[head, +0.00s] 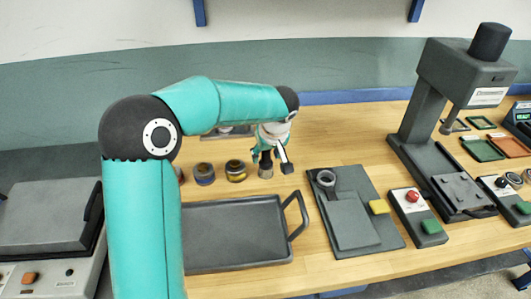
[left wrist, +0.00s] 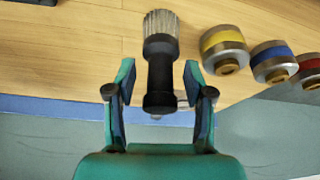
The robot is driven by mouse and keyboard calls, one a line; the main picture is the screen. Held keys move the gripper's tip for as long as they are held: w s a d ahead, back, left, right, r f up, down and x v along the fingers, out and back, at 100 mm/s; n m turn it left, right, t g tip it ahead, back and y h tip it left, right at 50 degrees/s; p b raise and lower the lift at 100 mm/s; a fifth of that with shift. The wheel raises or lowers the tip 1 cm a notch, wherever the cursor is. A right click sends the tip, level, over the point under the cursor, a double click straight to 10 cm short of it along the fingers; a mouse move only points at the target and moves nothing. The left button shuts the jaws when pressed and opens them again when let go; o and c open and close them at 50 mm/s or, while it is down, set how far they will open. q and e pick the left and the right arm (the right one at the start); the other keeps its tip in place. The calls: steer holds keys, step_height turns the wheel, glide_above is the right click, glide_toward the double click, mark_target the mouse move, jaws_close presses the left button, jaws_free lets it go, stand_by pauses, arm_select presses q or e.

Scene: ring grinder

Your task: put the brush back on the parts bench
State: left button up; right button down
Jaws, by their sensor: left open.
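The brush (left wrist: 161,70) has a black handle and pale bristles. In the left wrist view it lies between the two fingers of my left gripper (left wrist: 159,95), with a gap on each side. In the head view the brush (head: 266,172) shows below the gripper (head: 272,158), bristles down on the wooden bench (head: 335,125); its top is partly hidden by the fingers. My left gripper is open and does not touch it visibly. My right gripper does not show.
Yellow-banded (head: 236,171) and blue-banded (head: 204,174) round pots stand left of the brush. A dark tray (head: 235,263) with a handle is in front.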

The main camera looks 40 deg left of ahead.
arm_select(q)
steer(key=v, duration=1.2)
steer(key=shift+r, duration=0.1)
